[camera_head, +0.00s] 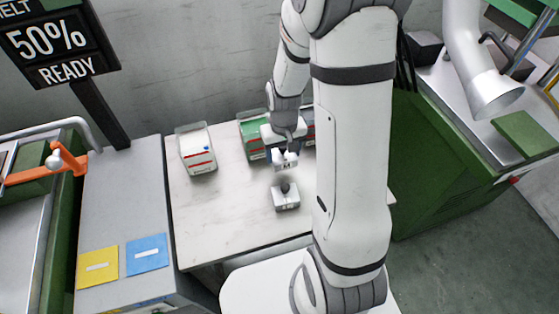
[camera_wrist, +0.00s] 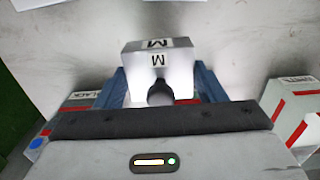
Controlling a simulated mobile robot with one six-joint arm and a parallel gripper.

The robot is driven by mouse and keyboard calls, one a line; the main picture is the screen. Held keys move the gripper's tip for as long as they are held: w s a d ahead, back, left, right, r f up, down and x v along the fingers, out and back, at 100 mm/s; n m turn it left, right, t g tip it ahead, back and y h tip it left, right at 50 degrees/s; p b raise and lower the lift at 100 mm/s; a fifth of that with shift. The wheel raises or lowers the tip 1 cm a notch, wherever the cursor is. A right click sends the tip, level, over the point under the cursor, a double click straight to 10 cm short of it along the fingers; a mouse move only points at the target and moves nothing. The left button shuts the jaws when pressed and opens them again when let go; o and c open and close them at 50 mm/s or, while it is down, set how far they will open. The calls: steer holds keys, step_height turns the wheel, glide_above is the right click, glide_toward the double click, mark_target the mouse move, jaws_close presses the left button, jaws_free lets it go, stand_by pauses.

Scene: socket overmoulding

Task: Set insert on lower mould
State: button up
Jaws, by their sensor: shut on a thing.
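My gripper (camera_head: 285,156) is low over the pale worktop, shut on a small pale block marked M (camera_head: 287,165). A similar grey-white block (camera_head: 286,200), seemingly the lower mould, stands upright just below it, with a dark rounded piece (camera_head: 285,187) at its top. A gap shows between the held block and that piece. In the wrist view, my gripper (camera_wrist: 159,80) has its blue-grey fingers either side of a pale block with M labels (camera_wrist: 150,70). A black rounded knob (camera_wrist: 160,92) shows at its near side. I cannot tell which piece is the insert.
A white box with red marks (camera_head: 197,153) stands left on the worktop (camera_head: 230,225). A green box (camera_head: 251,138) is behind my gripper, partly hidden. Yellow (camera_head: 98,268) and blue (camera_head: 147,252) squares lie on the left grey bench. The worktop's front left is clear.

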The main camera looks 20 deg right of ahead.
mark_target(283, 163)
steer(key=shift+f, duration=2.4)
steer(key=shift+f, duration=0.2)
steer(key=o, duration=1.4)
steer(key=shift+o, duration=0.2)
steer(key=shift+r, duration=0.15)
